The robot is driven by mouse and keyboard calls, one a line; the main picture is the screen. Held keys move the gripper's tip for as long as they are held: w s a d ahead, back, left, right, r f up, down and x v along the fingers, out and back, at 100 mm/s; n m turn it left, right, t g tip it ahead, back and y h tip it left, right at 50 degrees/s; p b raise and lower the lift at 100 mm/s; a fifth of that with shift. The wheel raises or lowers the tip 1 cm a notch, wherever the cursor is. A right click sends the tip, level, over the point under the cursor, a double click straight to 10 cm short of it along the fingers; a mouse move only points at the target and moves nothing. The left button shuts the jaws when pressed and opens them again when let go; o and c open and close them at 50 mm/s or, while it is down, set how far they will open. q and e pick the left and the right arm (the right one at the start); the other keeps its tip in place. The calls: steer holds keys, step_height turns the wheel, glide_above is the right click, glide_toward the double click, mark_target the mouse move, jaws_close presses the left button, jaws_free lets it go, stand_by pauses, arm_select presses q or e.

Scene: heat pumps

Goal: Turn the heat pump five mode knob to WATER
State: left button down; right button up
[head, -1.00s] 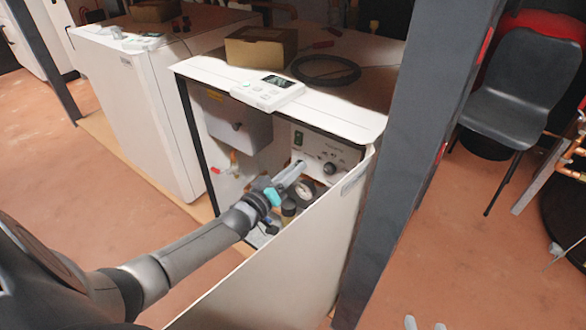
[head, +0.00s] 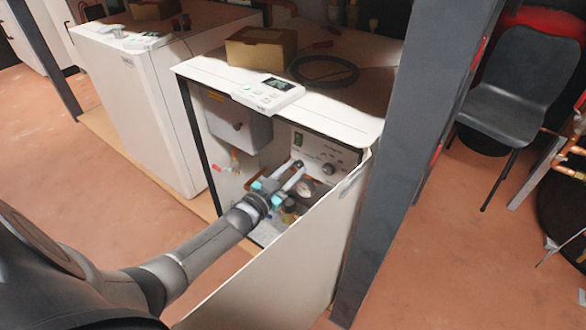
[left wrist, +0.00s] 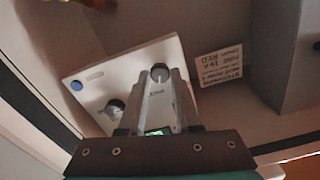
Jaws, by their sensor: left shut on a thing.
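The open white heat pump (head: 290,255) stands in the middle of the head view, with a pale control panel (head: 318,148) inside. The other knob (left wrist: 114,108) is free. The knob's setting is unreadable. My right gripper is not in view.
The open front door (head: 260,290) stands close below my left arm. A grey box (head: 238,122) is left of the panel. A dark post (head: 395,150) stands to the right.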

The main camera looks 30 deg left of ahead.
mark_target(298, 165)
arm_select(q)
steer(key=shift+m, duration=0.5)
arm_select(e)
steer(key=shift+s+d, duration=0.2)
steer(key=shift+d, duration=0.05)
arm_select(q)
steer(key=c, duration=0.6)
jaws_free()
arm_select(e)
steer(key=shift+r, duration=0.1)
arm_select(q)
steer(key=shift+s+p, duration=0.35)
steer(key=shift+s, duration=0.1)
steer(key=s+p, duration=0.1)
steer(key=s, duration=0.1)
steer(key=shift+s+a, duration=0.15)
steer(key=shift+s, duration=0.15)
steer(key=s+p, duration=0.4)
steer(key=s, duration=0.7)
steer(key=shift+s+a, duration=0.35)
steer(key=shift+a, duration=0.1)
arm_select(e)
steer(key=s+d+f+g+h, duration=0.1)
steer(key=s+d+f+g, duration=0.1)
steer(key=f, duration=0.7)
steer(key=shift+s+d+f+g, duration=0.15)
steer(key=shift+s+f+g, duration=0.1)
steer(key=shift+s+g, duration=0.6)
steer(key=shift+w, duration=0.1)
